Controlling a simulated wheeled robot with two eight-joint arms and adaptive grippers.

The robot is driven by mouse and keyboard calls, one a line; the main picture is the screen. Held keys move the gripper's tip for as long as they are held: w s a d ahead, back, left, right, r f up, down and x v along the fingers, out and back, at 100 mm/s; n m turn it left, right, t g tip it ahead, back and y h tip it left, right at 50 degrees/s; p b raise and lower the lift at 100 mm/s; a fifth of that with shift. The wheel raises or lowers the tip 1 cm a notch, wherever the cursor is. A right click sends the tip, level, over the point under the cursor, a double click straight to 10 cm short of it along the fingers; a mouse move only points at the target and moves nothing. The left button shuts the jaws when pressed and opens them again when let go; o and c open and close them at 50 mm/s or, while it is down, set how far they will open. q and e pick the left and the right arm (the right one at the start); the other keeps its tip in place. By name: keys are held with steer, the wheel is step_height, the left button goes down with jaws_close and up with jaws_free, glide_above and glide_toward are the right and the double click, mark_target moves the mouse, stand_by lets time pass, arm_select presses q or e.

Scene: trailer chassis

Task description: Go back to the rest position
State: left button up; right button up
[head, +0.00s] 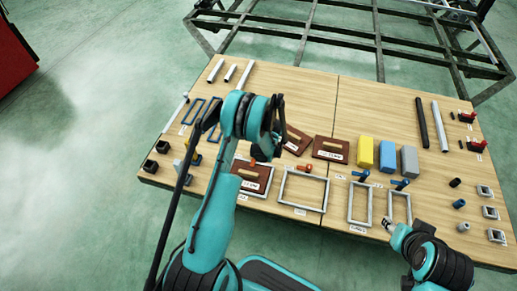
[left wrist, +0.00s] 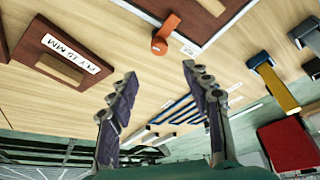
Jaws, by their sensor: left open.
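My left arm reaches up over the left half of the wooden table (head: 300,82) in the head view. My left gripper (head: 276,130) is above the table and partly hidden behind its own wrist. In the left wrist view its two fingers (left wrist: 160,78) are spread apart with nothing between them. Below it in that view lie a brown labelled plate (left wrist: 75,60) and an orange-handled tool (left wrist: 165,35). My right gripper (head: 390,226) is low at the table's front right edge, beside a small metal frame (head: 400,207); its finger opening is too small to tell.
Metal frames (head: 283,188), brown plates (head: 330,148), yellow (head: 366,150), blue and grey blocks, tubes and clamps cover the table. A dark steel chassis (head: 380,50) stands behind it. A red cabinet (head: 12,60) is at far left. The green floor (head: 90,120) left of the table is clear.

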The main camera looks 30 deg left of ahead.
arm_select(q)
steer(key=shift+d+r, duration=0.1)
steer(key=shift+r, duration=0.05)
stand_by(0.4)
steer(key=s+d+r+m+t+h, duration=0.1)
steer(key=s+d+r+m, duration=0.25)
steer(key=r, duration=0.85)
steer(key=s+d+r+m+t+h, duration=0.1)
steer(key=s+d+r+m, duration=0.3)
steer(key=r, duration=0.9)
steer(key=s+d+r+m+t+h, duration=0.1)
steer(key=s+d+r+m, duration=0.1)
steer(key=s+d, duration=0.3)
steer(key=s+d+r+m+t, duration=0.2)
steer(key=s+d+r, duration=0.2)
steer(key=s, duration=1)
steer(key=shift+d+r+h, duration=0.35)
steer(key=shift+r+h, duration=0.05)
steer(key=shift+r, duration=0.3)
